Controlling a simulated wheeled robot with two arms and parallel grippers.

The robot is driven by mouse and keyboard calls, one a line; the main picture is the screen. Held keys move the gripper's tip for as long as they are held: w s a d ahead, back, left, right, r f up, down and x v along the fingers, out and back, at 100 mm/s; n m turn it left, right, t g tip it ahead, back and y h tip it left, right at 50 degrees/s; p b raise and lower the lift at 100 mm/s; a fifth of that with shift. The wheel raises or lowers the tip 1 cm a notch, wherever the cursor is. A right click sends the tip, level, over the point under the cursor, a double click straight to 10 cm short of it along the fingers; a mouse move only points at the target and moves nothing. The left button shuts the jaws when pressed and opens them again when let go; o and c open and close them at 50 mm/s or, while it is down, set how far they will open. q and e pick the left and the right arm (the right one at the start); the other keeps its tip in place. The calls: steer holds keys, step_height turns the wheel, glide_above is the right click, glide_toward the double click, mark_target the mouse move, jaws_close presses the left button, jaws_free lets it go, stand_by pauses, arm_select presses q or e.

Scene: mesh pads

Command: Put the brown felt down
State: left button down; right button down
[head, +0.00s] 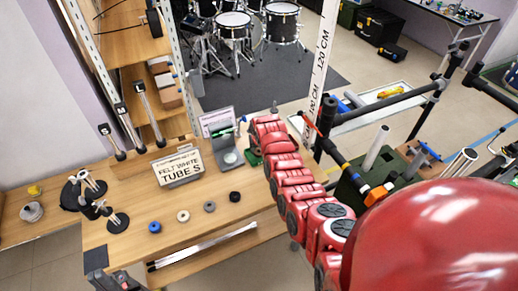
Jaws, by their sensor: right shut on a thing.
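My red right arm reaches from the lower right to the right end of the wooden table. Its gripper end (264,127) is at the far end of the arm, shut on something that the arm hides. No brown felt shows in the open. A row of felt rings lies on the table: blue (154,227), white (183,216), grey (209,206) and black (235,196). My left gripper (112,279) shows only partly at the bottom left edge, by the table's front corner, and its jaws are unclear.
Black stands (86,184) are at the table's left. A grey device (228,157) sits near my right arm. Tubes (205,244) lie below the front edge. Bare tabletop (130,200) lies left of the rings.

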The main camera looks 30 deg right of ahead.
steer(key=shift+f, duration=0.4)
steer(key=shift+f, duration=0.1)
steer(key=c, duration=0.6)
jaws_free()
